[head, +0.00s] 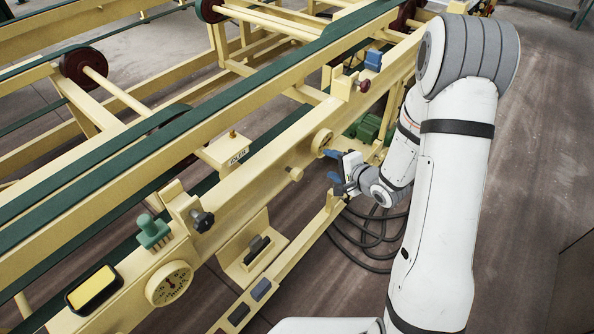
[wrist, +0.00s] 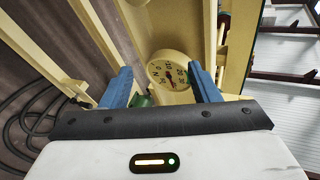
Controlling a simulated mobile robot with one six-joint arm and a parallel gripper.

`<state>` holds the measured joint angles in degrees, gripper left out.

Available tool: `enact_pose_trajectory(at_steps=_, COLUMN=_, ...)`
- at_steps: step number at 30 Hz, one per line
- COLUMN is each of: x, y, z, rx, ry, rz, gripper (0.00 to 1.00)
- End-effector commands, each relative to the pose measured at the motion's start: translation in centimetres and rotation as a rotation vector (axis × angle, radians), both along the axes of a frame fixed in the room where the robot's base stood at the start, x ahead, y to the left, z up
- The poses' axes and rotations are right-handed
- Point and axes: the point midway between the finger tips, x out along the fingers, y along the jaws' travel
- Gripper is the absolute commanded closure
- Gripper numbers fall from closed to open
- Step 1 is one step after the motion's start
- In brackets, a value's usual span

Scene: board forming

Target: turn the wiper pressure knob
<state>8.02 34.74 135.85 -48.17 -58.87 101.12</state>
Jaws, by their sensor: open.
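A round cream dial (wrist: 167,70) with numbers and a dark red pointer shows between my fingertips in the wrist view. It seems to be the cream dial (head: 321,141) on the side of the beam in the head view. My gripper (head: 333,166) is open and empty, its blue fingers just right of and below that dial. In the wrist view my gripper (wrist: 160,77) has one finger on each side of the dial, apart from it. A second numbered dial (head: 170,284) is at the lower left. No wiper pressure label is readable.
The cream machine frame runs diagonally, with green belts (head: 170,148). A dark knob (head: 203,221), a green block (head: 153,232) and a dark red knob (head: 363,86) stick out along the beam. Dark cables (head: 372,240) lie on the floor under my arm. Open floor is at the right.

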Motion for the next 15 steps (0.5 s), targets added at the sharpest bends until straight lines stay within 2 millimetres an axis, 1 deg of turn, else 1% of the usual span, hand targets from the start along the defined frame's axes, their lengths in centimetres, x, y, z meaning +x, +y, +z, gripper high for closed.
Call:
enact_pose_trajectory(at_steps=1, x=-0.6, y=0.9, z=-1.7, rx=0.134, ry=0.038, rz=0.009, gripper=0.45)
enact_pose_trajectory(at_steps=3, x=-1.5, y=2.1, z=-2.7, rx=0.321, ry=0.086, rz=0.024, gripper=0.45)
enact_pose_trajectory(at_steps=6, x=-2.9, y=3.2, z=-3.6, rx=0.549, ry=0.159, rz=0.046, gripper=0.45)
enact_pose_trajectory(at_steps=10, x=-4.3, y=3.8, z=-4.0, rx=0.752, ry=0.232, rz=0.069, gripper=0.45)
enact_pose_trajectory(at_steps=12, x=-4.6, y=3.9, z=-4.0, rx=0.813, ry=0.254, rz=0.075, gripper=0.45)
enact_pose_trajectory(at_steps=15, x=-4.6, y=4.4, z=-3.9, rx=0.854, ry=0.270, rz=0.083, gripper=0.45)
